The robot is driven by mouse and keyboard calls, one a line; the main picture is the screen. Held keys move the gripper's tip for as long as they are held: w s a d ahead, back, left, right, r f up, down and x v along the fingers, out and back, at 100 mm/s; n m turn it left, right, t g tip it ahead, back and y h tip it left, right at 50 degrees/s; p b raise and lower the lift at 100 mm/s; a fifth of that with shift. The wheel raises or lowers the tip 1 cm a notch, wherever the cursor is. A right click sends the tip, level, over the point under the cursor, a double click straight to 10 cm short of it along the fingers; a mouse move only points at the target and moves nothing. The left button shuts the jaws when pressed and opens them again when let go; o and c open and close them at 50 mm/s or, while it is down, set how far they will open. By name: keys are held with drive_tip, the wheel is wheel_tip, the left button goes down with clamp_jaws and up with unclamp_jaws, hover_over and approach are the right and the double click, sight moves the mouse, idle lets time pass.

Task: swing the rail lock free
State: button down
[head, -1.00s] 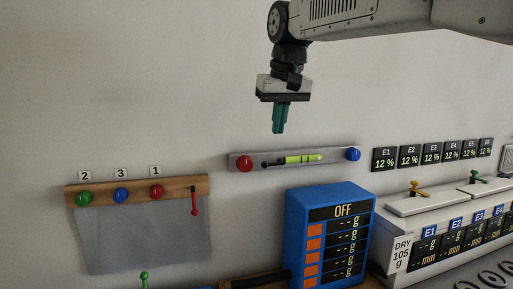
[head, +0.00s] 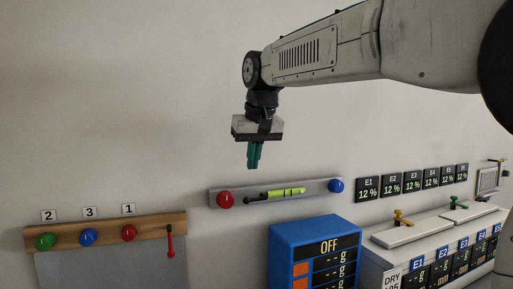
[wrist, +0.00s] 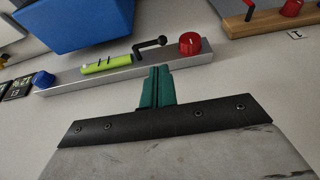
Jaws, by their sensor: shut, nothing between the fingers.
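My gripper (head: 254,163) is shut and empty, pointing down in front of the wall. In the head view it appears just above the grey rail (head: 314,188). That rail holds a red knob (head: 225,199), a small black crank (head: 257,199), a yellow-green vial (head: 287,192) and a blue knob (head: 336,185). A red lever (head: 170,242) hangs down at the right end of the wooden rail (head: 66,238); I cannot tell which lever is the rail lock. In the wrist view my closed teal fingertips (wrist: 157,72) appear beside the grey rail, near the black crank (wrist: 150,46); contact is not visible.
The wooden rail carries green, blue and red knobs above a grey sheet (head: 110,268). A blue box reading OFF (head: 285,240) stands below the grey rail. A white bench (head: 375,258) with displays is at right. The wall above the rails is clear.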

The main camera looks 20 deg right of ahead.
sight(255, 199)
drive_tip(key=x, duration=0.8)
drive_tip(key=shift+s+f, duration=0.1)
drive_tip(key=shift+s, duration=0.2)
drive_tip(key=shift+d, duration=0.15)
drive_tip(key=shift+a, duration=0.25)
drive_tip(key=shift+f+h, duration=0.15)
drive_tip(key=shift+h, duration=0.15)
